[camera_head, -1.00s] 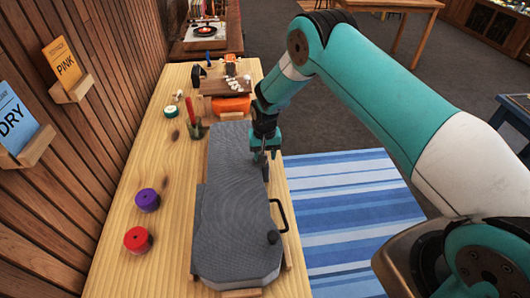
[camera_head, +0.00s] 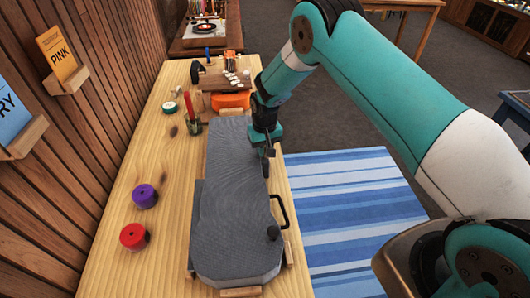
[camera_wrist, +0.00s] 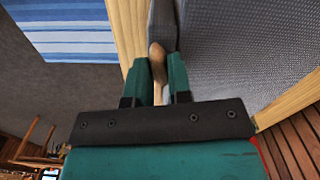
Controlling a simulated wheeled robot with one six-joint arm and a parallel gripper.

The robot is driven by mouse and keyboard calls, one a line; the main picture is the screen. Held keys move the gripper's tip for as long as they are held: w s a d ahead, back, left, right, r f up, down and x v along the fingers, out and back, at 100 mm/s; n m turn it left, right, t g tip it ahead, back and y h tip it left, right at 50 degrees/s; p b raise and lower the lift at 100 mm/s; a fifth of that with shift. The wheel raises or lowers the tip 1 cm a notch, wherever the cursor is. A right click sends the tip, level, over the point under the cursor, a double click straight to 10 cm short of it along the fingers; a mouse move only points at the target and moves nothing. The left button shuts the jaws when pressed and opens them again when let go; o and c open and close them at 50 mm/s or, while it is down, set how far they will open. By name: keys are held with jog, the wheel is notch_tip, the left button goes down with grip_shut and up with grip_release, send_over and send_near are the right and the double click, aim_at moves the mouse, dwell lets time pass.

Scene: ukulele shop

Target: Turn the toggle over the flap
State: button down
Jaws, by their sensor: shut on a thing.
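The grey textured case (camera_head: 235,210) lies flat and closed on the wooden table, its dark handle (camera_head: 285,212) on the right side. My gripper (camera_head: 268,155) points down at the right edge of the case, above the handle in the picture. In the wrist view a small wooden toggle (camera_wrist: 157,58) sits between my two fingers (camera_wrist: 160,66), and the gripper is shut on it. Grey material that may be the flap (camera_wrist: 163,22) shows just beyond the toggle.
Wooden blocks (camera_head: 240,292) stand around the case. Purple (camera_head: 145,196) and red (camera_head: 133,236) rolls lie on its left. A cup with tools (camera_head: 194,126) and an orange object (camera_head: 230,100) stand behind it. A striped rug (camera_head: 350,210) covers the floor at right.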

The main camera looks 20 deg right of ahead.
jog(key=n+b, duration=0.1)
jog(key=n, duration=0.1)
jog(key=n+b, duration=0.1)
jog(key=b, duration=0.1)
jog(key=shift+f+n, duration=0.2)
jog(key=shift+n, duration=0.2)
jog(key=n+b, duration=0.2)
jog(key=n, duration=0.1)
jog(key=shift+n, duration=0.3)
jog(key=n+b, duration=0.2)
jog(key=n, duration=0.2)
jog(key=shift+r, duration=0.1)
jog(key=shift+r+n+b, duration=0.1)
jog(key=shift+n+b, duration=0.5)
jog(key=shift+n, duration=1.4)
jog(key=c, duration=1)
grip_release()
jog(key=shift+c, duration=0.2)
jog(key=shift+r, duration=0.15)
notch_tip(320, 180, up, 17)
jog(key=b, duration=0.2)
jog(key=shift+b, duration=0.4)
